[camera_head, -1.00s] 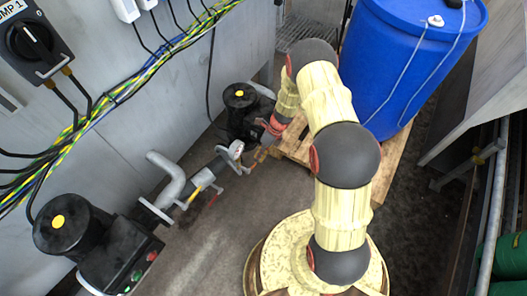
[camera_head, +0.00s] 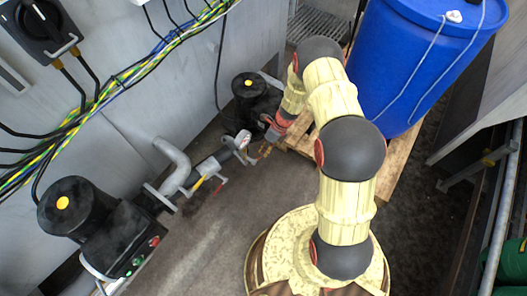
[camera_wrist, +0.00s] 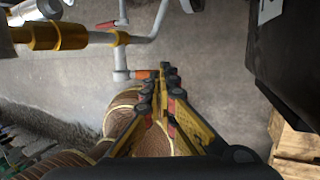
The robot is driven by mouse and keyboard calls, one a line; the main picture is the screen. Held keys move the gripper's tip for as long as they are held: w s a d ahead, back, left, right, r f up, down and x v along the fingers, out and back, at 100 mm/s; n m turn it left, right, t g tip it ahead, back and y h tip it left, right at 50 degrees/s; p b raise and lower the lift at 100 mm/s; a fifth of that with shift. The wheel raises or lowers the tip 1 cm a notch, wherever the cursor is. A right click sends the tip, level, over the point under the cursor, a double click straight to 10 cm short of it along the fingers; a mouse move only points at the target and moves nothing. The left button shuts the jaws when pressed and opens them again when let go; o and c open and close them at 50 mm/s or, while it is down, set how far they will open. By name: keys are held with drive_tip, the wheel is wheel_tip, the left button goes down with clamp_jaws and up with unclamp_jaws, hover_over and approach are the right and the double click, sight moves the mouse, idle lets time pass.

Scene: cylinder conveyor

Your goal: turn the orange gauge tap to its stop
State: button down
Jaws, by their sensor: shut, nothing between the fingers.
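The orange tap handle (camera_wrist: 143,73) shows in the wrist view as a short bar on the grey pipe stub (camera_wrist: 121,74). My gripper (camera_wrist: 166,72) is shut and empty, its fingertips right beside the handle's right end. I cannot tell whether they touch it. In the head view my gripper (camera_head: 262,153) is small, close to the round gauge (camera_head: 242,140) on the pipe. The orange handle cannot be clearly made out there.
Black pumps stand at the pipe's near end (camera_head: 73,206) and far end (camera_head: 251,90). A blue barrel (camera_head: 412,65) stands on a wooden pallet (camera_head: 397,165). Bare floor lies in front of the pipe.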

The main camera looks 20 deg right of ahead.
drive_tip(key=shift+f, duration=0.45)
drive_tip(key=shift+s+d+p+x, duration=0.1)
drive_tip(key=shift+s+p+x, duration=0.1)
drive_tip(key=shift+x, duration=0.75)
drive_tip(key=shift+s+d+p+x, duration=0.15)
drive_tip(key=shift+p+x, duration=0.1)
drive_tip(key=shift+x, duration=0.7)
drive_tip(key=shift+s+p+x, duration=0.15)
drive_tip(key=shift+p+x, duration=0.05)
drive_tip(key=shift+x, duration=0.75)
drive_tip(key=shift+s+a+f, duration=0.1)
drive_tip(key=shift+f, duration=0.05)
idle(0.4)
